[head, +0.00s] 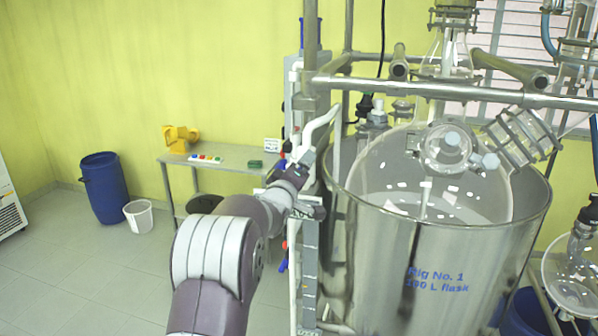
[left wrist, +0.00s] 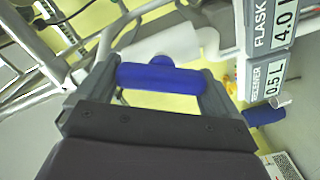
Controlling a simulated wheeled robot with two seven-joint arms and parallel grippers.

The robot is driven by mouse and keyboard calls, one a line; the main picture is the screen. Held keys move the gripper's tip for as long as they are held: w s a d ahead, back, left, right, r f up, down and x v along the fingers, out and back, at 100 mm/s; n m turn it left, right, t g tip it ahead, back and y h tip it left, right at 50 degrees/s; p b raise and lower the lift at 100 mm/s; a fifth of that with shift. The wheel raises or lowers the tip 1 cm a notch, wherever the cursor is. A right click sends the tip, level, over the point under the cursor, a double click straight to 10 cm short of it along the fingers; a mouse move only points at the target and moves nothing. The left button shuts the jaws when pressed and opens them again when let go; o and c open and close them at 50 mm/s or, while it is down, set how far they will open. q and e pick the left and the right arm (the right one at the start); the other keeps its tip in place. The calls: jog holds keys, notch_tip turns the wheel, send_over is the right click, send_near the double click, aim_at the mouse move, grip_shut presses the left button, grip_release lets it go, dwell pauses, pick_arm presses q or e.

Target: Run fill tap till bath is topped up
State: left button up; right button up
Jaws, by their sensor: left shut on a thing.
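The steel bath (head: 400,270), lettered "Rig No. 1 100 L flask", stands at the right in the head view with a round glass flask (head: 375,165) inside. Pale flecks show inside, below the rim; I cannot tell the exact liquid level. White pipework (head: 322,122) runs beside the bath's left edge. My left gripper (head: 297,172) is at this pipework. In the left wrist view, my left gripper (left wrist: 160,80) is shut on a blue tap handle (left wrist: 158,79), which lies crosswise between the fingers on a white pipe (left wrist: 170,45). Whether water flows is not visible. My right gripper is out of view.
A display panel (left wrist: 268,45) reads FLASK 4.0 L and 0.5 L below. Another blue handle (left wrist: 264,114) is close to the right finger. Steel rails (head: 450,92) and glassware cross above the bath. A side table (head: 215,163), blue drum (head: 105,184) and white bin (head: 139,216) stand left.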

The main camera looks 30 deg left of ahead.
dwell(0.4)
pick_arm(q)
jog(key=o, duration=0.6)
jog(key=shift+o, duration=0.4)
jog(key=shift+s+a, duration=0.15)
jog(key=shift+s, duration=0.15)
jog(key=b+v, duration=0.5)
jog(key=v, duration=0.7)
jog(key=shift+s, duration=0.3)
